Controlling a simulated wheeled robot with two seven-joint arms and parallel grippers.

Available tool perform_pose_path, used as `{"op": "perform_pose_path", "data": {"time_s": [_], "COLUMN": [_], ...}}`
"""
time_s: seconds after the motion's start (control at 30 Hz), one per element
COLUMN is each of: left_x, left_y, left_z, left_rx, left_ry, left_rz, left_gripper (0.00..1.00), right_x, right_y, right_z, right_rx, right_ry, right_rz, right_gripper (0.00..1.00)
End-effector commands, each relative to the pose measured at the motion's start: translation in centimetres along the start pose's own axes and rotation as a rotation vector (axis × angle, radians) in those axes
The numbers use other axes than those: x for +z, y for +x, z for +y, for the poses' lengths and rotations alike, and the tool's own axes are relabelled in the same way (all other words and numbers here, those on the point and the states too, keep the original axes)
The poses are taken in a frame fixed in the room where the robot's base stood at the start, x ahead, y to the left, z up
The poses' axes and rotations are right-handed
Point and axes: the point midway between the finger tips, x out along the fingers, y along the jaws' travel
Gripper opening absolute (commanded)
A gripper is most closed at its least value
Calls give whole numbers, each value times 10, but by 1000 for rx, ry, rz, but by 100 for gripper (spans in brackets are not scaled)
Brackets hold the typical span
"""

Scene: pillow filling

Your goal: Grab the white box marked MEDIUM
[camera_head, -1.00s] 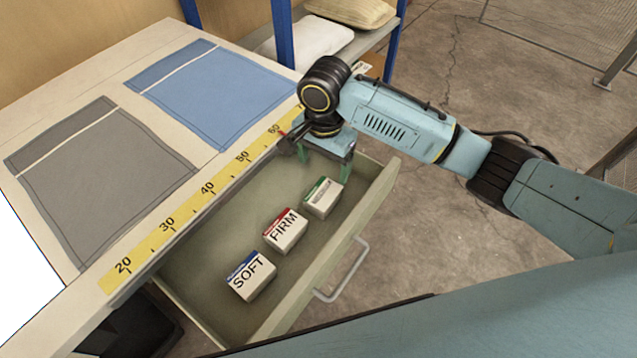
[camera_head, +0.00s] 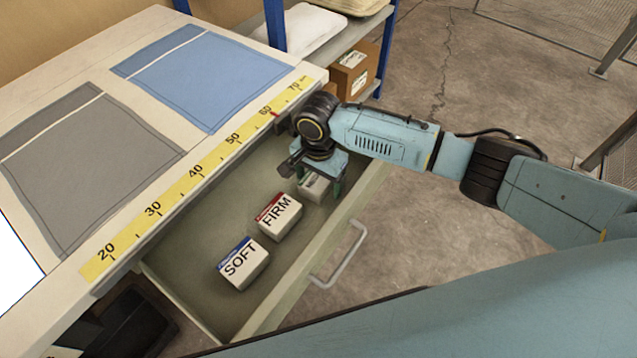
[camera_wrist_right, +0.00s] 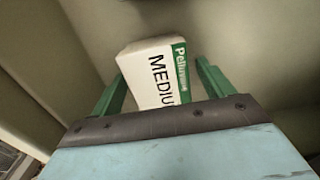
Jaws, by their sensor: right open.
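The white box marked MEDIUM (camera_head: 314,187) with a green band lies in the open drawer, partly hidden under my right gripper in the head view. In the right wrist view the box (camera_wrist_right: 155,75) shows between the green fingers, its label cut off at the lower end by the gripper body. My right gripper (camera_head: 318,187) is open, pointing down over the box, with one finger on each side. In the right wrist view, gaps show between the box and the fingers of the gripper (camera_wrist_right: 160,80). My left gripper is not in view.
The FIRM box (camera_head: 278,217) with a red band and the SOFT box (camera_head: 243,263) with a blue band lie in the same drawer (camera_head: 345,222). The drawer walls stand close around the right gripper. The table's ruler edge (camera_head: 190,180) runs along its left.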

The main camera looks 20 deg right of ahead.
Motion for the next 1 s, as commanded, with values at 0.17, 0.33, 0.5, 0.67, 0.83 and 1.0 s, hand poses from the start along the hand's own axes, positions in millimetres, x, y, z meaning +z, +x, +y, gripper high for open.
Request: {"op": "perform_pose_path", "data": {"time_s": [0.17, 0.33, 0.5, 0.67, 0.83, 1.0], "left_x": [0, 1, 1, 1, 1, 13], "left_y": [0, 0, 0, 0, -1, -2], "left_z": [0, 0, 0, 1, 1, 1], "left_rx": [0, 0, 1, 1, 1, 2], "left_ry": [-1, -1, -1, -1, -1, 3], "left_rz": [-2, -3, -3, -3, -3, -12], "left_gripper": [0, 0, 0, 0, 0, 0], "right_x": [0, 0, 0, 0, 0, 0], "right_y": [0, 0, 0, 0, 0, -12], "right_z": [0, 0, 0, 0, 0, -1], "right_rx": [-1, -1, -1, -1, -1, -3], "right_ry": [0, 0, 0, 0, 0, 1], "right_rz": [0, 0, 0, 0, 0, -1], "right_gripper": [80, 67, 45, 30, 30, 30]}}
